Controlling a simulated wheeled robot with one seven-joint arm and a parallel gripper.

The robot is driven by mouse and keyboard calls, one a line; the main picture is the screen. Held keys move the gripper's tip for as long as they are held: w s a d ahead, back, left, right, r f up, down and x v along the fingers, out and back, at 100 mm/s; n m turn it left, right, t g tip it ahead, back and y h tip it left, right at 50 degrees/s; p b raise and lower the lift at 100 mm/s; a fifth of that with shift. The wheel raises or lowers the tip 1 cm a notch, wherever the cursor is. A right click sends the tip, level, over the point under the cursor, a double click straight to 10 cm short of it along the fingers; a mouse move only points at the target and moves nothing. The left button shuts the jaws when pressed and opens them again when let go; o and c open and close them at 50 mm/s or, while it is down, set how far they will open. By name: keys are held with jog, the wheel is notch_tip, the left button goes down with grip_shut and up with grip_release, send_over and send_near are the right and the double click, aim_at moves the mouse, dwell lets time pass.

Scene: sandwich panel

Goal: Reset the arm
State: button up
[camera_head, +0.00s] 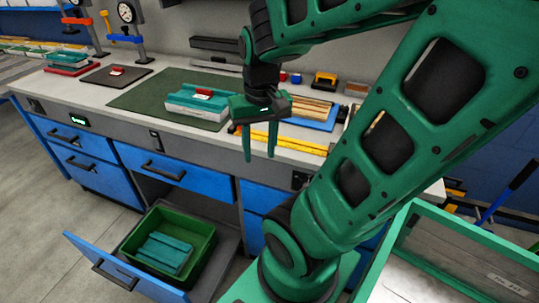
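My gripper (259,143) hangs over the front edge of the workbench, with its two green fingers pointing down. The fingers are spread apart with nothing between them. My green arm fills the right half of the view. A teal-and-white block with a red piece on top (199,99) lies on the dark green mat (139,98), left of my gripper. The gripper is apart from it.
An open lower drawer (117,259) holds a green bin (212,237) with teal pieces (163,253). A blue tray (317,123) lies behind the gripper. Dial gauge stands (133,29) stand at the back left. The grey floor at left is clear.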

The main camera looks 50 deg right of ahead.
jog(key=shift+g, duration=0.3)
jog(key=s, duration=0.4)
jog(key=shift+s+a+r, duration=0.25)
jog(key=shift+s+r, duration=0.1)
jog(key=shift+s, duration=0.05)
jog(key=shift+w+f, duration=0.25)
jog(key=shift+w, duration=0.4)
jog(key=shift+c, duration=0.7)
